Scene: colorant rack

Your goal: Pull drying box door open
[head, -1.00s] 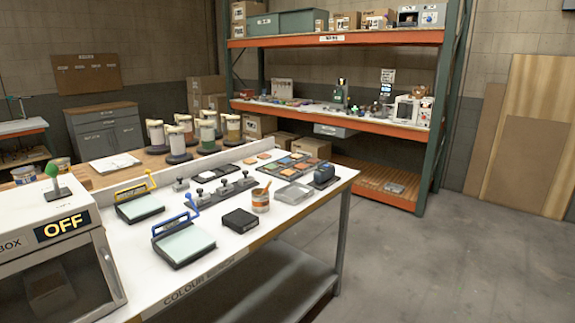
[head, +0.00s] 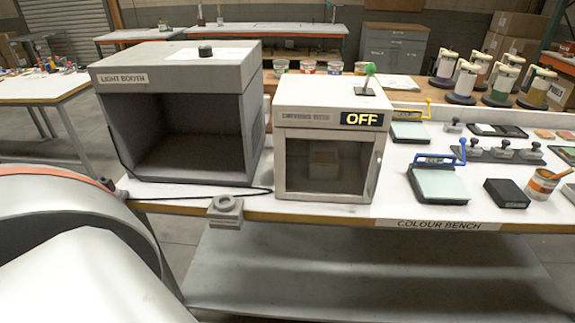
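The drying box (head: 333,110) is a white box on the bench, right of the light booth. Its glazed front door (head: 327,170) looks shut, with a pale handle (head: 377,164) at the door's right side. A blocky object (head: 323,156) shows dimly behind the glass. A sign on the box (head: 362,119) reads OFF, and a green-knobbed lever (head: 369,75) stands on top. Neither gripper is in view. A large pale arm part of mine fills the lower left.
The grey, open-fronted light booth (head: 180,110) stands left of the drying box. A small grey fixture (head: 226,210) hangs at the bench's front edge.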

